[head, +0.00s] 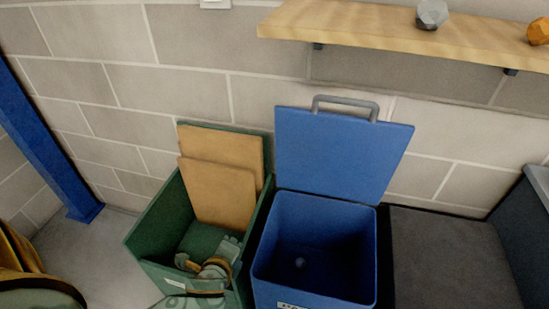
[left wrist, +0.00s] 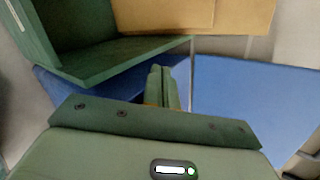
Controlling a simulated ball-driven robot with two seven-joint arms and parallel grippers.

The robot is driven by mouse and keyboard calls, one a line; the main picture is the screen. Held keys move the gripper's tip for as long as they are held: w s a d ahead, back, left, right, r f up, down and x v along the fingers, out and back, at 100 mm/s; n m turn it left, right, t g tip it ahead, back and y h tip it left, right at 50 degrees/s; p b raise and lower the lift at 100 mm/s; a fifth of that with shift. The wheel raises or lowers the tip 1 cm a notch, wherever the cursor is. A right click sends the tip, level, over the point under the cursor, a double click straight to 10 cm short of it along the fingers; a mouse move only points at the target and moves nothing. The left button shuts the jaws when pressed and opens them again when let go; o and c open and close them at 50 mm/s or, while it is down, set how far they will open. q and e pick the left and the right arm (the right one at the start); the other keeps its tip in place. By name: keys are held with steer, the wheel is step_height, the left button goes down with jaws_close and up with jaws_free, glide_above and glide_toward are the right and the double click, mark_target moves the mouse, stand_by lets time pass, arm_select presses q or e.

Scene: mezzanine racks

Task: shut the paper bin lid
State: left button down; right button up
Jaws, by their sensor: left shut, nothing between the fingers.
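The paper bin (head: 315,238) is blue, with a partly cut-off label at its front. Its blue lid (head: 340,155) stands open, tilted back toward the wall, with a grey handle (head: 345,101) on its top edge. The bin's inside is in sight, with a small round spot on its floor. My left gripper (head: 228,247) is low in the head view, over the green bin and left of the blue bin, apart from the lid. In the left wrist view its fingers (left wrist: 160,85) are together and empty, with a blue panel (left wrist: 255,105) to their right. My right gripper is out of view.
A green bin (head: 150,232) with cardboard sheets (head: 220,190) stands left of the blue bin. A dark-topped box (head: 450,255) is at its right. A wooden shelf (head: 380,28) juts from the wall above, bearing a grey lump (head: 432,13) and an orange one (head: 539,32). A blue post (head: 45,150) stands left.

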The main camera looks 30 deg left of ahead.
arm_select(q)
steer(key=w+r+m+t+h+p, duration=0.15)
steer(key=w+r+m+t, duration=0.45)
steer(key=w+r+m, duration=0.7)
steer(key=m+t+h+p, duration=0.1)
steer(key=m+t+h, duration=0.4)
steer(key=m, duration=1.2)
glide_toward(303, 111)
steer(key=s+a+g+h, duration=0.1)
steer(key=a+g+h, duration=0.1)
step_height(303, 111, up, 5)
steer(key=w+a+m+g+h, duration=0.15)
steer(key=m+h, duration=0.25)
steer(key=m, duration=0.7)
steer(key=shift+m, duration=0.5)
steer(key=shift+b+x, duration=0.35)
steer(key=shift+x, duration=4.75)
steer(key=shift+d+f, duration=0.2)
steer(key=shift+f, duration=0.05)
